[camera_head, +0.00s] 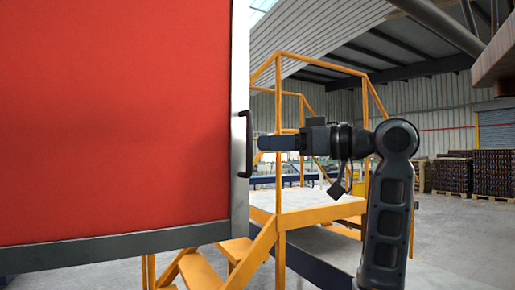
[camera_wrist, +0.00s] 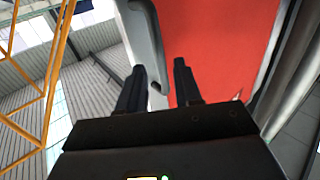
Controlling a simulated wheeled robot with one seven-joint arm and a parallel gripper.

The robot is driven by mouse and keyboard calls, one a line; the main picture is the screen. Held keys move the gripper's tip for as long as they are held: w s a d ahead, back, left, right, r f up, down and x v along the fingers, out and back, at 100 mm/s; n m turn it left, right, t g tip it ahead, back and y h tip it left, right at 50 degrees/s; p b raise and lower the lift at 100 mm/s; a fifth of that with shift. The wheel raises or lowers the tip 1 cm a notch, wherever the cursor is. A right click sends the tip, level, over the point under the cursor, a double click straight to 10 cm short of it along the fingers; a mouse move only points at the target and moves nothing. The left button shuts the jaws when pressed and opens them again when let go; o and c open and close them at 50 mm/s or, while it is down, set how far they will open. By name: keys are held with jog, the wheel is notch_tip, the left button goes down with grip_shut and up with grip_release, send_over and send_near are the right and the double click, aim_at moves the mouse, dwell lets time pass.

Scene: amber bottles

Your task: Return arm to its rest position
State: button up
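My gripper (camera_head: 259,143) is raised at mid-height in the head view and points left. Its fingertips are close to the black handle (camera_head: 249,145) on the edge of a large red panel (camera_head: 110,120).
The panel has a grey metal frame (camera_head: 110,243). Yellow steps and railings (camera_head: 279,110) with a platform (camera_head: 305,203) stand behind my arm. Stacked dark crates on pallets (camera_head: 480,175) are far right. Grey floor is open at the lower right (camera_head: 460,240).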

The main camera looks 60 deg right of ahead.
jog(key=shift+s+d, duration=0.2)
jog(key=shift+s, duration=0.9)
